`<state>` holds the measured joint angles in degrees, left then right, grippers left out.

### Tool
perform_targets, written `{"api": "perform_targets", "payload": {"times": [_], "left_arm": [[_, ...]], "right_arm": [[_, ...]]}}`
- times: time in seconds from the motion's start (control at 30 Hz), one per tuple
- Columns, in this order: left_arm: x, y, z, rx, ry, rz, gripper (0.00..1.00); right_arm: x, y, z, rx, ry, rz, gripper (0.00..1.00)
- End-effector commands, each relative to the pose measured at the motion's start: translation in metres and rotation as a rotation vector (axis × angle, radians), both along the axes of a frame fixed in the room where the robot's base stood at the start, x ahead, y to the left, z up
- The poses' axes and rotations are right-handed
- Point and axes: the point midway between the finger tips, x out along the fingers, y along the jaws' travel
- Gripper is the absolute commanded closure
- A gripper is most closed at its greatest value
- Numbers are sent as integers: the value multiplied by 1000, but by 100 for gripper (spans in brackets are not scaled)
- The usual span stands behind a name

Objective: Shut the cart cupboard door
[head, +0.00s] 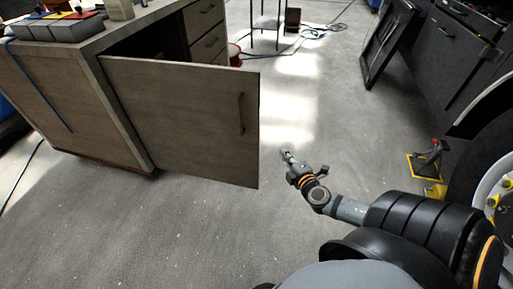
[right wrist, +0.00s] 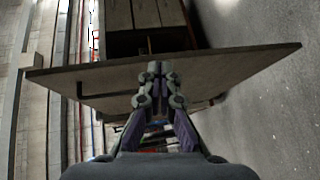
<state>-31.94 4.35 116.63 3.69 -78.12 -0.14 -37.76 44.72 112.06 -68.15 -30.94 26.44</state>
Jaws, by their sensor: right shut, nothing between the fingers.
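The cart cupboard door (head: 185,120) is a grey-brown wooden panel with a dark handle (head: 240,113) near its free right edge. It stands open, swung out from the wooden cart (head: 75,95), with a dark opening behind it. My right gripper (head: 287,154) is shut and empty, just right of the door's free edge in the head view. In the right wrist view the shut fingers (right wrist: 154,72) overlap the door panel (right wrist: 225,70); I cannot tell whether they touch it. My left gripper is out of view.
Grey bins (head: 60,27) stand on the cart top, and drawers (head: 205,40) are beyond the opening. A red-topped tool on a yellow base (head: 428,160) and a large wheel (head: 490,185) are at the right. The floor (head: 190,230) before the door is clear.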

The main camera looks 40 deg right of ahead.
Motion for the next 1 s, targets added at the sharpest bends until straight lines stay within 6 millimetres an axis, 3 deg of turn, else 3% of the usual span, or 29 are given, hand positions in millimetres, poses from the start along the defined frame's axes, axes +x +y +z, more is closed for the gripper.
{"api": "perform_targets", "payload": {"times": [0.03, 0.1, 0.23, 0.47, 0.67, 0.9, 1.0], "left_arm": [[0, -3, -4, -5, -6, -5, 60], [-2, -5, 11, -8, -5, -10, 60], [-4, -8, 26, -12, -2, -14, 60], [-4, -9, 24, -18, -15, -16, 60], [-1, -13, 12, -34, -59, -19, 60], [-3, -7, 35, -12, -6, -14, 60], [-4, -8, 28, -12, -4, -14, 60]], "right_arm": [[5, 23, 5, -32, -54, 67, 100], [8, 48, 29, -63, -119, 132, 100], [8, 70, 52, -84, -172, 187, 100], [18, 69, 55, -86, -179, 184, 100], [57, 66, 56, -80, -183, 179, 100], [108, 63, 61, -77, -180, 181, 100], [120, 52, 55, -88, -175, 188, 100]]}}
